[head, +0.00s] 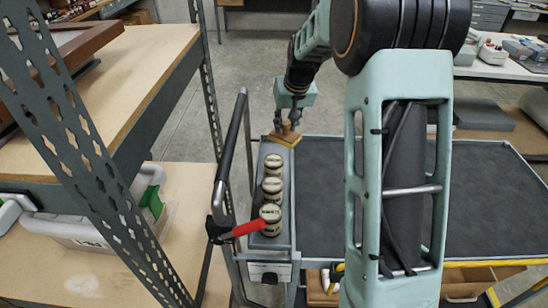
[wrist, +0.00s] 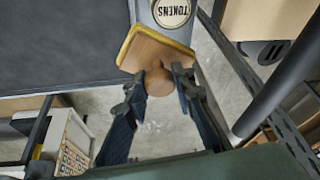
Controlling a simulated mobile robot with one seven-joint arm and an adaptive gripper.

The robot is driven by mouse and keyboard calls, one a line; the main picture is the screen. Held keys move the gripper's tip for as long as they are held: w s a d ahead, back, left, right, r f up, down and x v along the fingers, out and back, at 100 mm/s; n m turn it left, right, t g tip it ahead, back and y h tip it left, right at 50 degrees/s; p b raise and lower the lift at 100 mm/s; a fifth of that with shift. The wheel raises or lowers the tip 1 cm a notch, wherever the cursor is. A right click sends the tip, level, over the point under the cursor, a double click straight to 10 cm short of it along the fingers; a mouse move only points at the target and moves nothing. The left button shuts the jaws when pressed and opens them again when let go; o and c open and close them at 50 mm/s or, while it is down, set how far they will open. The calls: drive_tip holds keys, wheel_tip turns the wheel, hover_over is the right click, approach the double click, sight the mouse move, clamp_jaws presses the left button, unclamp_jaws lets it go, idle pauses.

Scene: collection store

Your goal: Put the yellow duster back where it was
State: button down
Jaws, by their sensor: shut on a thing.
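The yellow duster (head: 289,138) has a flat wooden block with a round wooden knob and a yellow edge below. In the wrist view the duster (wrist: 152,50) is held by its knob. My gripper (head: 287,122) is shut on the knob; both fingers of my gripper (wrist: 158,82) show on either side of it. The duster is at the far end of a narrow grey tray (head: 284,171) on the trolley's left side, beyond a row of tins. I cannot tell whether its pad touches the tray.
A red-handled tool (head: 247,228) lies by the nearest tin. The dark trolley top (head: 490,200) is mostly bare. A black trolley handle (head: 231,135) and shelving (head: 90,150) are at left.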

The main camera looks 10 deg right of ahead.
drive_tip(key=w+a+f+n+b, duration=0.15)
drive_tip(key=w+f+b, duration=0.25)
drive_tip(key=w, duration=0.6)
drive_tip(key=f, duration=0.9)
drive_tip(key=shift+w+f, duration=0.2)
drive_tip(key=shift+f+b, duration=0.2)
drive_tip(key=shift+b, duration=0.15)
drive_tip(key=c, duration=1.7)
unclamp_jaws()
drive_tip(key=shift+o, duration=0.2)
drive_tip(key=shift+r, duration=0.1)
